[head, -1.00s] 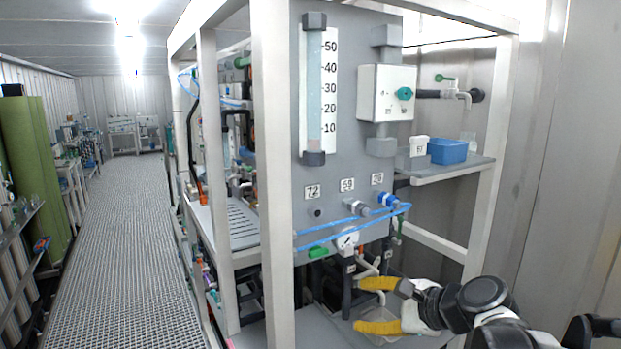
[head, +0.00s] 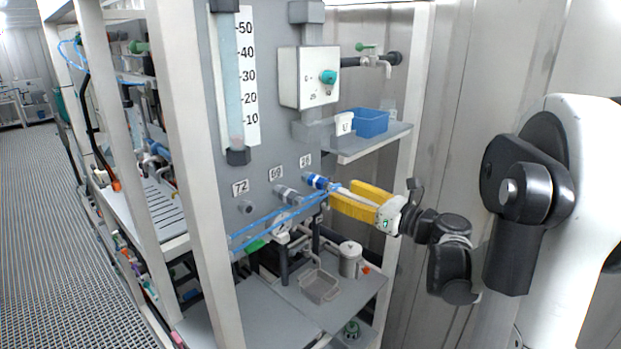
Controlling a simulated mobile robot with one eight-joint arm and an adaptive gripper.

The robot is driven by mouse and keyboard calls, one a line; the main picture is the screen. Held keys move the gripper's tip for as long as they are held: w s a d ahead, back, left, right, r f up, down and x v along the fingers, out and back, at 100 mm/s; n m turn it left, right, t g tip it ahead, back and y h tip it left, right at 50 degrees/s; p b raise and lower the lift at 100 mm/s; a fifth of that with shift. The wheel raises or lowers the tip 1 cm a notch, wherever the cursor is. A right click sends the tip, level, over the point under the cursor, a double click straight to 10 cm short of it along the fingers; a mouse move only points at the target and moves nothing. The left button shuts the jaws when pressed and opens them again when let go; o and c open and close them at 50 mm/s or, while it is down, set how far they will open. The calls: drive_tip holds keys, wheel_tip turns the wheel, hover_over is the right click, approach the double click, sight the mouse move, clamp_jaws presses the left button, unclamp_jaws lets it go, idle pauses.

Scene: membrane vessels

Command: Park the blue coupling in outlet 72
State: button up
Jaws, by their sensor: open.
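The blue coupling (head: 316,181) sits on the rightmost outlet of the grey panel, under a number label too small to read surely. A blue hose runs from there down to the left. Outlet 72 (head: 245,207) is a bare grey stub at the left of the row, under its label (head: 240,188). My gripper (head: 335,197), with yellow fingers, is open just right of the blue coupling, its tips close to it. Whether the fingers touch the coupling or hose cannot be told.
Blue hoses cross below the outlets. A shelf (head: 375,142) with a blue bin (head: 366,122) is above my gripper. A white frame post (head: 200,160) stands left. A lower shelf holds a tray (head: 320,287) and a canister (head: 349,259).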

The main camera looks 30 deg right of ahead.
sight(330, 187)
drive_tip(key=shift+x, duration=4.55)
drive_tip(key=shift+b, duration=0.5)
drive_tip(key=shift+c, duration=0.2)
clamp_jaws()
drive_tip(key=shift+s+d+f, duration=0.1)
drive_tip(key=shift+s, duration=0.15)
drive_tip(key=shift+v, duration=2.75)
